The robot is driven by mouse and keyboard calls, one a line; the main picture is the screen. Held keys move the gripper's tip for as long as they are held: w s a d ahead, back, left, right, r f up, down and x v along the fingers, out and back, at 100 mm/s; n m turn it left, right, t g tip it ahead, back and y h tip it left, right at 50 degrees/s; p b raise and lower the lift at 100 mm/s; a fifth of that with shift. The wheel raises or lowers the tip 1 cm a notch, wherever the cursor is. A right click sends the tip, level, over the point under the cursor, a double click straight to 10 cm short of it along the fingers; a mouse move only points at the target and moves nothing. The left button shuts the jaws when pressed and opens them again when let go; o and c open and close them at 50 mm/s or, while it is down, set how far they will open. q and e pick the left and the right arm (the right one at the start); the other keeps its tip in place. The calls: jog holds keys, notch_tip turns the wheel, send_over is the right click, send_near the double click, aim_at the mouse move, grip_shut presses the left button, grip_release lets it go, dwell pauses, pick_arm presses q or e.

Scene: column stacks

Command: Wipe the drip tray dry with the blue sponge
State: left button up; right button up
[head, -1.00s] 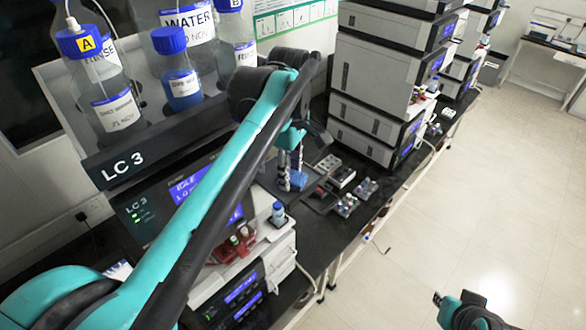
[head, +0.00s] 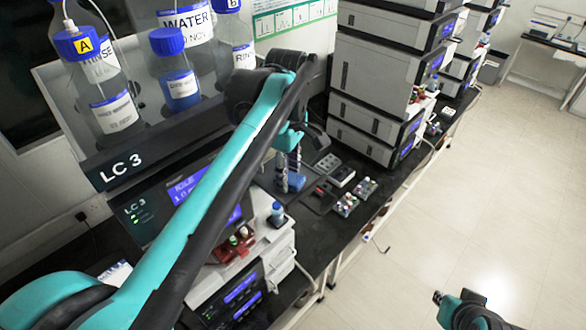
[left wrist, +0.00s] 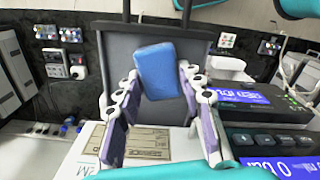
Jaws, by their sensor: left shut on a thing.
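The blue sponge (left wrist: 160,72) is between the two fingers of my left gripper (left wrist: 158,84), which is shut on it. In the head view the sponge (head: 296,182) shows low at the fingertips of my left gripper (head: 289,180). A dark grey rimmed panel, which looks like the drip tray (left wrist: 119,55), lies behind the sponge in the left wrist view. I cannot tell whether the sponge touches it, and no liquid is clear on it. My right gripper (head: 440,298) is small at the lower right, over the floor, far from the bench; its jaws are unclear.
Stacked instruments (head: 375,80) stand on the bench behind the sponge. Small vial racks (head: 346,204) lie to its right. A blue-capped bottle (head: 277,212) stands on the nearer instrument. Solvent bottles (head: 112,95) stand on the LC 3 shelf at left. The floor at right is clear.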

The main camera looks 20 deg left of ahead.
pick_arm(q)
jog(key=shift+s+a, duration=0.2)
jog(key=shift+s, duration=0.3)
jog(key=shift+w, duration=0.2)
jog(key=shift+w+d, duration=0.25)
jog(key=shift+w, duration=0.3)
jog(key=shift+w+d, duration=0.2)
jog(key=shift+w, duration=0.3)
jog(key=shift+s+a, duration=0.1)
jog(key=shift+s, duration=0.1)
jog(key=shift+s+a, duration=0.15)
jog(key=shift+s, duration=0.45)
jog(key=shift+s+a, duration=0.1)
jog(key=shift+s, duration=0.2)
jog(key=shift+s+a, duration=0.1)
jog(key=shift+r, duration=0.1)
jog(key=shift+w+d, duration=0.25)
jog(key=shift+w, duration=0.45)
jog(key=shift+w+d, duration=0.2)
jog(key=shift+w, duration=0.5)
jog(key=shift+s+a, duration=0.25)
jog(key=shift+s, duration=0.5)
jog(key=shift+s+a, duration=0.2)
jog(key=shift+s, duration=0.5)
pick_arm(e)
jog(key=shift+s+a+r, duration=0.1)
jog(key=shift+s+r, duration=0.15)
pick_arm(q)
jog(key=shift+w, duration=0.1)
